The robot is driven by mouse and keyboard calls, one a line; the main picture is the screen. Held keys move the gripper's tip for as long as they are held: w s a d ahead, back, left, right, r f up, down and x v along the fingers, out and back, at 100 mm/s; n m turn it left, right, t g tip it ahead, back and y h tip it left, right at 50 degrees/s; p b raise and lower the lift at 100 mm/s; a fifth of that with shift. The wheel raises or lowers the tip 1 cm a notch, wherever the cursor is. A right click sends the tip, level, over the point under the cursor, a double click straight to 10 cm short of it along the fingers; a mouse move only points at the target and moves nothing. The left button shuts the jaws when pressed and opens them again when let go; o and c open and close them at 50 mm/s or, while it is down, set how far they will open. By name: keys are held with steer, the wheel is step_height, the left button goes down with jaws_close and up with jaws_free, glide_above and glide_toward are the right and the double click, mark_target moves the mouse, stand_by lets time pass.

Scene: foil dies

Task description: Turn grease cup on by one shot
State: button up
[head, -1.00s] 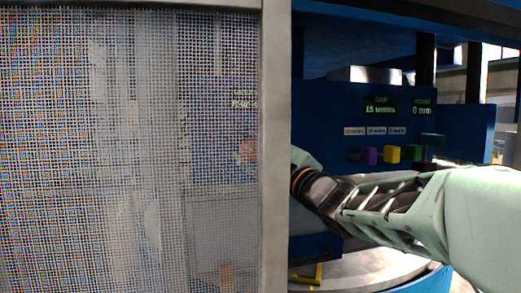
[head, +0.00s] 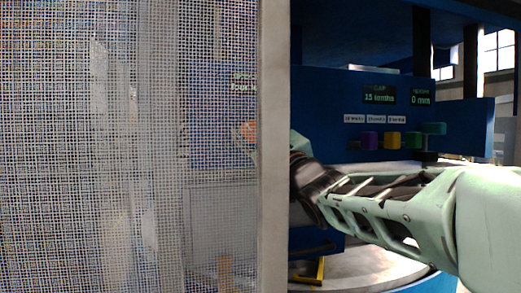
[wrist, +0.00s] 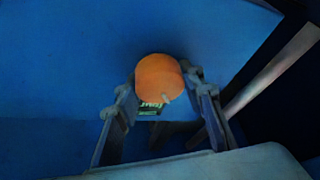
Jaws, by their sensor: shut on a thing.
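The grease cup, a round orange cap (wrist: 160,78) with a small pale mark at its lower edge, stands out from a blue panel in the wrist view. My gripper (wrist: 165,86) is shut on it, with one finger on each side. A small green-lit display (wrist: 150,109) shows partly just below the cap. In the head view an orange shape (head: 247,131), likely the same cap, is blurred behind wire mesh.
A wire mesh screen (head: 90,150) with a grey post (head: 274,150) fills the left of the head view. Right of it, a blue machine carries a display (head: 379,95) reading "15 tenths", several coloured knobs (head: 391,140), and a yellow bracket (head: 320,270) below.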

steer(key=m+b, duration=0.1)
steer(key=m+t+h+b, duration=0.1)
steer(key=m+b, duration=0.1)
steer(key=shift+f, duration=0.3)
steer(key=shift+r+m+h+b, duration=0.1)
steer(key=shift+m+h+b, duration=0.3)
steer(key=shift+m+b, duration=0.2)
steer(key=shift+r+t, duration=0.15)
steer(key=shift+t, duration=0.15)
steer(key=o, duration=1.2)
steer(key=shift+c, duration=0.2)
steer(key=v, duration=0.7)
steer(key=shift+s, duration=0.2)
steer(key=shift+d, duration=0.1)
